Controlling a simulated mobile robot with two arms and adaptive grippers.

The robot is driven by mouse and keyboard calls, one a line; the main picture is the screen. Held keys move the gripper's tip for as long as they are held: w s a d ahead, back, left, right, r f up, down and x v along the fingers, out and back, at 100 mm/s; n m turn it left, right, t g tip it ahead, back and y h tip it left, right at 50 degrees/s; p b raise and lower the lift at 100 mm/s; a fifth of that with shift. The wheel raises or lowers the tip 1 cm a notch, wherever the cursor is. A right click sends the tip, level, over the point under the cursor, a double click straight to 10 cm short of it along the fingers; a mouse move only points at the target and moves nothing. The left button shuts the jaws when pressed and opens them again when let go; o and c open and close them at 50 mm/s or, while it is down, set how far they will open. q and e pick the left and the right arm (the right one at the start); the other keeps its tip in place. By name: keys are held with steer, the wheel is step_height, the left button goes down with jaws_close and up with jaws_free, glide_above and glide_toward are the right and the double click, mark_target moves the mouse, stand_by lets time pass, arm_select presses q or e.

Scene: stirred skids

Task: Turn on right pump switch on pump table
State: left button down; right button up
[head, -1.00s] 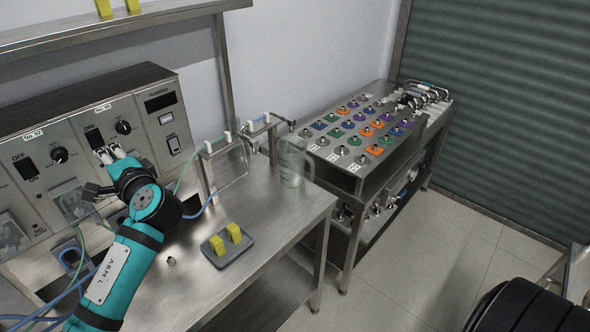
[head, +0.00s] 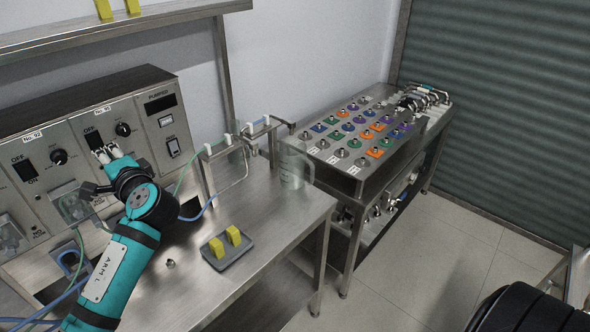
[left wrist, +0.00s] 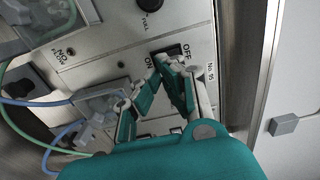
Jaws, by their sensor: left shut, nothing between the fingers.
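The right pump panel has a black rocker switch (head: 93,137) with an OFF mark above it. In the left wrist view the switch (left wrist: 168,52) lies between the OFF and ON marks, next to a "No. 95" label. My left gripper (head: 101,154) is shut and empty, with its fingertips at the lower, ON side of the switch. In the left wrist view the gripper (left wrist: 167,68) has its tips right by the switch and partly covers it. I cannot tell whether they touch. My right gripper is not in view.
Tubes and clear pump heads (head: 72,204) sit below. A grey tray (head: 229,256) with yellow blocks and a glass beaker (head: 292,165) stand on the steel table. A second table (head: 350,175) holds coloured fittings.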

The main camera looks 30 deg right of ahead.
mark_target(98, 148)
arm_select(q)
steer(key=shift+w, duration=0.1)
stand_by(0.6)
steer(key=shift+f+b+x, duration=0.25)
steer(key=shift+b+x, duration=0.45)
steer(key=shift+x, duration=0.4)
stand_by(0.4)
steer(key=shift+w+a, duration=0.1)
steer(key=shift+w, duration=0.1)
steer(key=shift+w+a+b, duration=0.1)
steer(key=shift+w+b, duration=0.3)
steer(key=shift+w, duration=0.05)
steer(key=shift+s, duration=0.7)
